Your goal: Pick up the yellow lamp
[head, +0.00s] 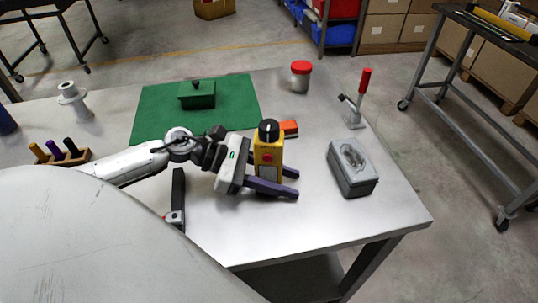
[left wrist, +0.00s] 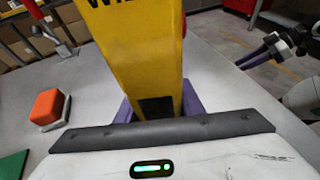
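The yellow lamp (head: 266,158) is an upright yellow box with a black knob on top, above the steel table. In the left wrist view its yellow body (left wrist: 150,50) fills the middle, with dark lettering at the top. My left gripper (head: 284,181) comes in from the left, its purple fingers on two sides of the lamp's lower part. They appear shut on it, with no clear gap in the left wrist view. Whether the lamp's underside touches the table is hidden. My right gripper (left wrist: 262,52) is at the upper right of the left wrist view, apart from the lamp; its opening is unclear.
An orange block (head: 289,128) lies just behind the lamp. A grey box (head: 352,168), a red-handled clamp (head: 362,92) and a red-lidded jar (head: 300,76) stand to the right. The front right table is clear.

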